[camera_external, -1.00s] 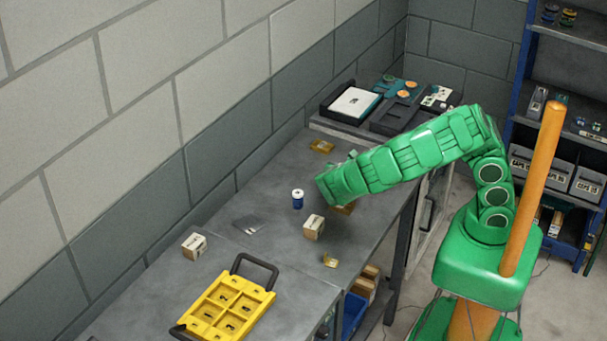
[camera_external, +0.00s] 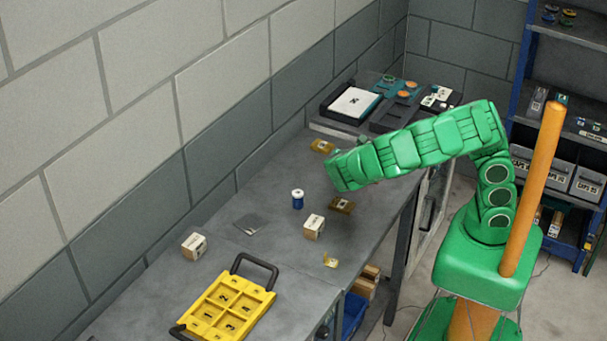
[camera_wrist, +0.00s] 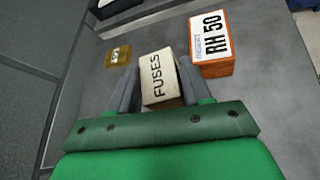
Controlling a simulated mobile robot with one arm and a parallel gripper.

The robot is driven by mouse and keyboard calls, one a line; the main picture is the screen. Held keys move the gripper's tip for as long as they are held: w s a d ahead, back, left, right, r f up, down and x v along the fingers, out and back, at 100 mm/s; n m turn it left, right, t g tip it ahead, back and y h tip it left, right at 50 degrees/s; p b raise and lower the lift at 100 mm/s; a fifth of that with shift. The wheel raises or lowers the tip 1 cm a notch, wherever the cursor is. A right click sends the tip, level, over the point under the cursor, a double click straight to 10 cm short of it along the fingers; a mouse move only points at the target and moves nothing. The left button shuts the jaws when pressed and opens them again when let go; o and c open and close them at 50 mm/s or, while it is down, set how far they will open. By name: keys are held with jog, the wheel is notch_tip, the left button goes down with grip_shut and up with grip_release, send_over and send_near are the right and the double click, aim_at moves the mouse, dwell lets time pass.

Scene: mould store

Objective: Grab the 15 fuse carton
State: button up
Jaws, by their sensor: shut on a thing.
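A pale carton marked FUSES (camera_wrist: 158,78) sits between the two fingers of my gripper (camera_wrist: 158,88) in the wrist view. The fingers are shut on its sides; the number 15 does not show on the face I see. In the external view my forearm ends above the middle of the bench, and it hides my fingers and the held carton. I cannot tell whether the carton touches the bench.
An orange and white RH 50 box (camera_wrist: 211,45) is close to the right finger. A brass-coloured piece (camera_wrist: 118,56) lies to the left. Small cartons (camera_external: 314,227) (camera_external: 195,246), a blue jar (camera_external: 298,199) and a yellow tray (camera_external: 262,294) stand on the bench.

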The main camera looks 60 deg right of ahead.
jog(key=s+r, duration=0.6)
jog(key=s, duration=0.5)
jog(key=shift+s+d+r, duration=0.2)
jog(key=shift+d+r, duration=0.05)
jog(key=shift+r, duration=0.15)
